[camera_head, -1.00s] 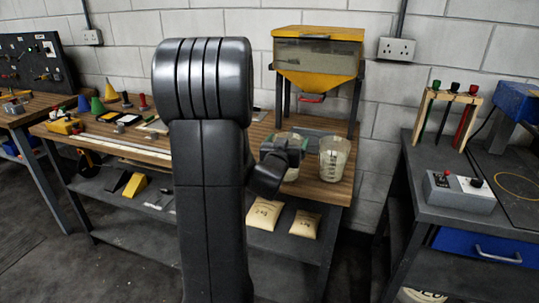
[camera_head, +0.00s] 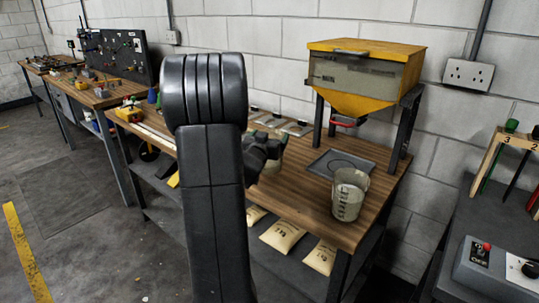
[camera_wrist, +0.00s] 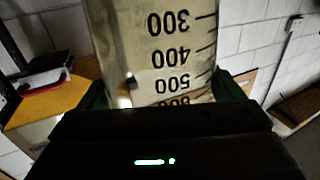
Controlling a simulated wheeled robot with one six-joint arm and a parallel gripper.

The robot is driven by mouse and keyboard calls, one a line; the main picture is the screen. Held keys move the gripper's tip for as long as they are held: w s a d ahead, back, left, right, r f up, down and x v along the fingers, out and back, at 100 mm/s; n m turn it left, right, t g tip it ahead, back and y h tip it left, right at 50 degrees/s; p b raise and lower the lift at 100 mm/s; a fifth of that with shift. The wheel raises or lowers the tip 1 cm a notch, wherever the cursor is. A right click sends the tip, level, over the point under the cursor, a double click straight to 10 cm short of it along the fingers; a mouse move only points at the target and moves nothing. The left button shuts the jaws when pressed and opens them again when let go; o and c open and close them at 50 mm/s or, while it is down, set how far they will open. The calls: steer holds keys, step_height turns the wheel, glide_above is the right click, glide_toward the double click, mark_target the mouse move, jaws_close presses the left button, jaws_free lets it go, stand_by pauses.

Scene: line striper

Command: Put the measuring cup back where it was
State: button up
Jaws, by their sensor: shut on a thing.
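My gripper (camera_wrist: 160,98) is shut on a clear measuring cup (camera_wrist: 165,50) with black graduations, which appear upside down in the wrist view. Its green fingers press both sides of the cup. In the head view my gripper (camera_head: 268,148) and the held cup (camera_head: 276,165) are partly hidden behind my arm, over the wooden bench (camera_head: 300,205). I cannot tell whether the held cup touches the bench. A second graduated clear cup (camera_head: 350,197) stands upright near the bench's right end, apart from my gripper, with pale contents in its lower part.
A yellow and grey hopper (camera_head: 365,75) with a red lever (camera_head: 347,123) stands on legs at the back of the bench. A dark tray (camera_head: 342,164) lies below it. Paper bags (camera_head: 282,236) lie on the lower shelf. A grey control box (camera_head: 490,265) is at right.

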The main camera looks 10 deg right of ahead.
steer(key=shift+f, duration=2.1)
steer(key=shift+f+b, duration=0.15)
steer(key=shift+b, duration=0.25)
steer(key=o, duration=1.5)
steer(key=shift+c, duration=0.2)
steer(key=shift+r+p, duration=0.35)
steer(key=shift+p, duration=0.05)
steer(key=b+v, duration=0.1)
steer(key=v, duration=1.1)
steer(key=shift+b, duration=0.4)
